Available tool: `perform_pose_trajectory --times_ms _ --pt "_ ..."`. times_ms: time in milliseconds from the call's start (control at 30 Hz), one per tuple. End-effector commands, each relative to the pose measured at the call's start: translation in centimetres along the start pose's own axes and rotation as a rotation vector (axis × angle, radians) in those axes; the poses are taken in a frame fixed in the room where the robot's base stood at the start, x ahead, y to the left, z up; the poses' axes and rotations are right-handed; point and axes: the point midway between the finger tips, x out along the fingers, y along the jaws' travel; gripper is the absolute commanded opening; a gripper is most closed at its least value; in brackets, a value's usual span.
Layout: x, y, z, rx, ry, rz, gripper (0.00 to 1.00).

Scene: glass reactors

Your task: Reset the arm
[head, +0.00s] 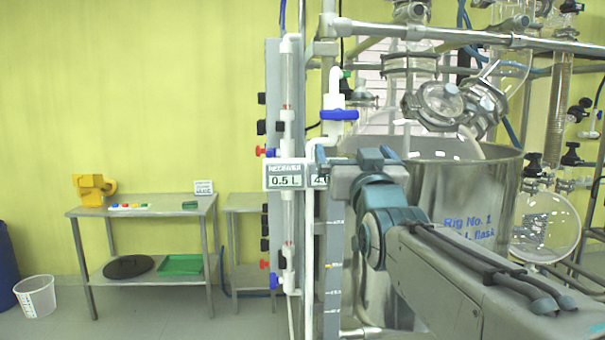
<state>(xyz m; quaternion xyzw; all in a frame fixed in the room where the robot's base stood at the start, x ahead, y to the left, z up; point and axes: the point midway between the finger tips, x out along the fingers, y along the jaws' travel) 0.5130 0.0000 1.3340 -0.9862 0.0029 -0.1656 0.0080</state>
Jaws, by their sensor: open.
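My arm reaches in from the lower right of the head view, in front of the steel vessel (480,185) marked "Rig No. 1". My gripper (323,160) is at the arm's far end, pointing left, beside the vertical tube rack. It is open, and I see nothing held in it. It overlaps the right part of the label plate in the picture; whether it touches the rack I cannot tell. My wrist partly hides the vessel.
A label plate reading "0.5 L" (284,177) is on the rack. A blue-handled valve (339,115) is just above my gripper. Glassware (440,102) and pipes crowd the upper right. A steel table (140,207) stands at the left, with a white bucket (37,296) on the floor.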

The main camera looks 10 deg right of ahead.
Motion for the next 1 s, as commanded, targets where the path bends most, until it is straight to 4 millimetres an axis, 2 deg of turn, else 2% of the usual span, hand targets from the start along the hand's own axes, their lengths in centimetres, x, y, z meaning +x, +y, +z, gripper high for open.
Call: perform_pose_trajectory --times_ms 67,133,267,367,500,600,700,800,900,1000 --pt "-0.5 0.0 1.8 0.0 -0.098 0.001 0.98" --pt "-1.4 0.0 4.4 0.001 -0.228 0.002 0.98" --pt "-5.0 0.1 10.3 0.001 -0.519 0.006 0.98" --pt "-8.8 0.2 14.3 0.0 -0.745 0.009 0.98" --pt "-15.6 0.3 18.8 -0.001 -1.06 0.014 0.98" --pt "-20.7 0.4 20.8 -0.003 -1.271 0.017 0.98" --pt "-25.2 0.5 21.8 -0.004 -1.443 0.019 0.98" --pt "-28.4 0.5 22.2 -0.006 -1.565 0.021 0.98" --pt "-30.2 0.5 22.4 -0.007 -1.633 0.022 0.98" --pt "-30.9 0.5 22.5 -0.007 -1.658 0.023 0.98"
